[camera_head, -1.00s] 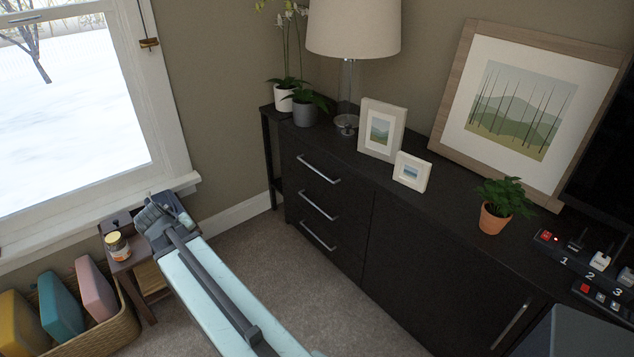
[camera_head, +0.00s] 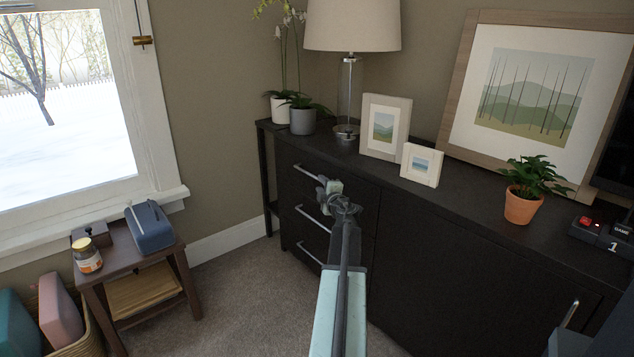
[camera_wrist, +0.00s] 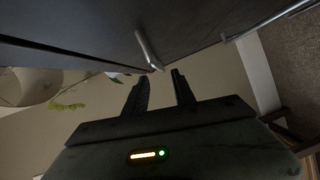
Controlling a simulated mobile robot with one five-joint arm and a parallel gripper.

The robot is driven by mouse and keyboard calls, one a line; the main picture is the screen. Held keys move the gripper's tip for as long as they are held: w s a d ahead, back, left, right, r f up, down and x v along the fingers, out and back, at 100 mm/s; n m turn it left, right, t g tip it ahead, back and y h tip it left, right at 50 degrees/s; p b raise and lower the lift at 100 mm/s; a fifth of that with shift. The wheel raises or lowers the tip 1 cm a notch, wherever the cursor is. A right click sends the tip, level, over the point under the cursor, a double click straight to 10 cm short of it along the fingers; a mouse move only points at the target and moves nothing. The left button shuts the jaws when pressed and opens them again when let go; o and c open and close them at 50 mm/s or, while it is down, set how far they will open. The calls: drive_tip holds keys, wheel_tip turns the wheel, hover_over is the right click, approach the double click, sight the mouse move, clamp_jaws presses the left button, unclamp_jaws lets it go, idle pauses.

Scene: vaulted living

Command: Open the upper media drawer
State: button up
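The dark media cabinet (camera_head: 440,245) has three stacked drawers at its left end, each with a silver bar handle. The upper drawer (camera_head: 340,181) looks shut, and its handle (camera_head: 305,174) is partly hidden by my gripper (camera_head: 328,186). My gripper is in front of the right part of that handle. In the wrist view my gripper (camera_wrist: 160,76) has its two dark fingers apart with nothing held. A handle (camera_wrist: 148,48) lies just beyond the fingertips, its near end in line with the gap. I cannot tell whether they touch.
The middle handle (camera_head: 312,219) and lower handle (camera_head: 309,254) are below. A small side table (camera_head: 175,250) stands left under the window. Carpet is clear between.

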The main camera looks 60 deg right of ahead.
sight(316, 178)
drive_tip(key=x, duration=0.7)
drive_tip(key=shift+a, duration=0.1)
clamp_jaws()
idle(1.0)
